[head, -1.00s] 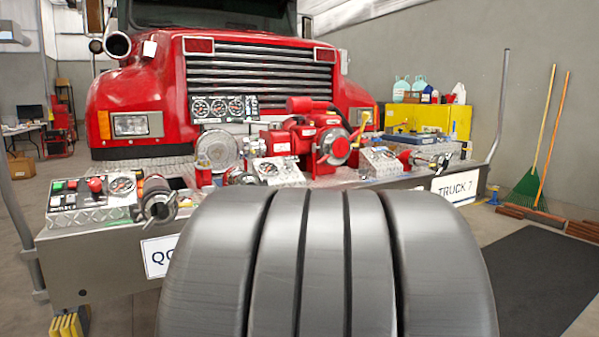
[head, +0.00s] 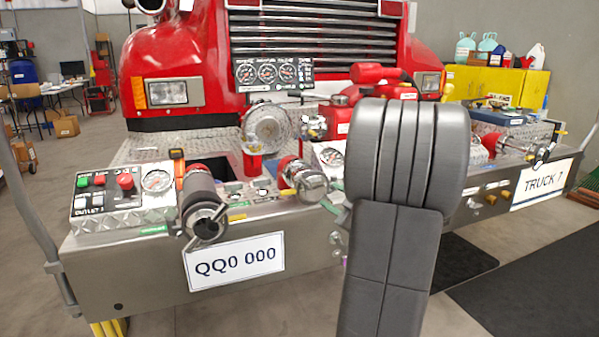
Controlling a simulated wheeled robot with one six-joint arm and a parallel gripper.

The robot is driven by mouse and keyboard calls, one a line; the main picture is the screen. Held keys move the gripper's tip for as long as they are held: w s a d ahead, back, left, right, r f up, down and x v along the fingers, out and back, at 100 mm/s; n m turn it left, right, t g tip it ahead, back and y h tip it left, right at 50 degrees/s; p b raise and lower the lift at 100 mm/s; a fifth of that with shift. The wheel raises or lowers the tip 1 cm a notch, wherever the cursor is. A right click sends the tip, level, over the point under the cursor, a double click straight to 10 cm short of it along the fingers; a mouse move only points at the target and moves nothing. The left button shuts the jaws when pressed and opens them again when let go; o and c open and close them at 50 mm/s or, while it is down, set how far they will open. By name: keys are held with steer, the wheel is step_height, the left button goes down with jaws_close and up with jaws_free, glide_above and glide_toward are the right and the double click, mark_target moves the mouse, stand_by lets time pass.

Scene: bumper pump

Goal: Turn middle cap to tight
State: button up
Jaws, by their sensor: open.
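A silver round cap (head: 307,183) sits on a short outlet at the middle of the bumper, just left of my arm. Its lugs and how tight it sits are too small to tell. A dark capped outlet (head: 203,210) with handles stands to its left. Another silver-capped outlet (head: 535,150) is at the right end of the bumper. My dark grey arm fills the centre right and hides part of the pump. My gripper is not in the picture.
The metal bumper (head: 150,270) carries a control panel (head: 105,188) with buttons at the left and gauges (head: 270,72) above. A red pump (head: 340,118) is partly behind my arm. Yellow cabinets (head: 500,85) stand at the back right. The floor at the left front is clear.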

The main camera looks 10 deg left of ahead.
mark_target(305, 181)
steer(key=b+x, duration=0.2)
steer(key=x, duration=1.1)
steer(key=shift+w+a, duration=0.15)
steer(key=shift+a, duration=0.1)
jaws_close()
